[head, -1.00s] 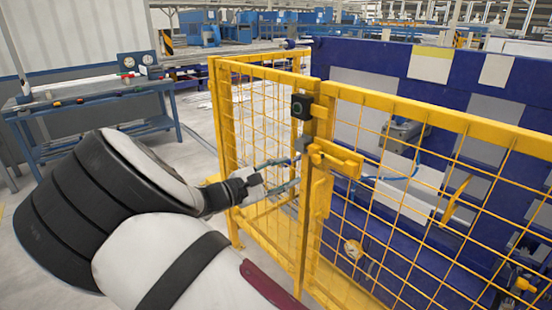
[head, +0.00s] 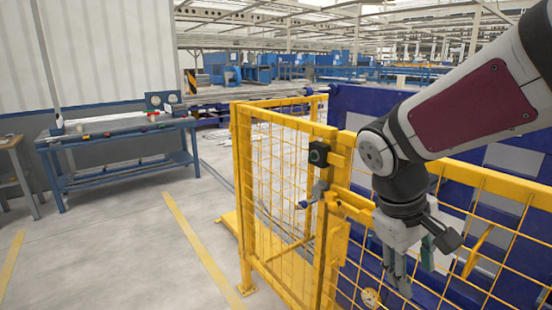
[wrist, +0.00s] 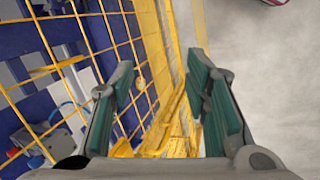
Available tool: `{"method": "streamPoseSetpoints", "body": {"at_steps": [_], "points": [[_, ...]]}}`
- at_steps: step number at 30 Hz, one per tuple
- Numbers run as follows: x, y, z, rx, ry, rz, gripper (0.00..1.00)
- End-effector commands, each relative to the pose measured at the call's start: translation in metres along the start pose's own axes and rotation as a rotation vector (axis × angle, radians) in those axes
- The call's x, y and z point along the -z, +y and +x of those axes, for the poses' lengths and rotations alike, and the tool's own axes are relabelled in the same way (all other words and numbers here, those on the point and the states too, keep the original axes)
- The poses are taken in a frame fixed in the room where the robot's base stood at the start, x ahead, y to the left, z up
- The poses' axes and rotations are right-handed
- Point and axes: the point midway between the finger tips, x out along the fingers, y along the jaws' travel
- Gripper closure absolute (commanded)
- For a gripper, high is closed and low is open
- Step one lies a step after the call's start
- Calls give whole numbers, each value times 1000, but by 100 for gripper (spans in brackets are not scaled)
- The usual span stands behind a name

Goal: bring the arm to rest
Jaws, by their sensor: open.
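My gripper (head: 408,272) hangs pointing down at the right of the head view, in front of the yellow mesh fence (head: 281,190). In the wrist view my gripper (wrist: 165,88) shows two green-padded fingers spread wide apart with nothing between them. The fence (wrist: 105,45) and its yellow frame post lie beyond the fingers, with grey floor to the right. My arm comes in from the upper right and bends at a dark joint above the gripper.
A blue workbench (head: 122,132) stands at the left against a pale wall. Blue machinery (head: 360,105) is behind the fence. Floor at the lower left is clear.

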Motion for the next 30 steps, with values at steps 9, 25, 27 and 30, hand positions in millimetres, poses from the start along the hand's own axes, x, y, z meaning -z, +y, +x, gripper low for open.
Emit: {"method": "streamPoseSetpoints", "body": {"at_steps": [9,25,27,30], "points": [[-81,-27,-43,201,197,237,57],[-132,-65,-66,285,371,423,57],[-132,-65,-66,285,371,423,57],[-131,-65,-66,285,370,423,57]]}}
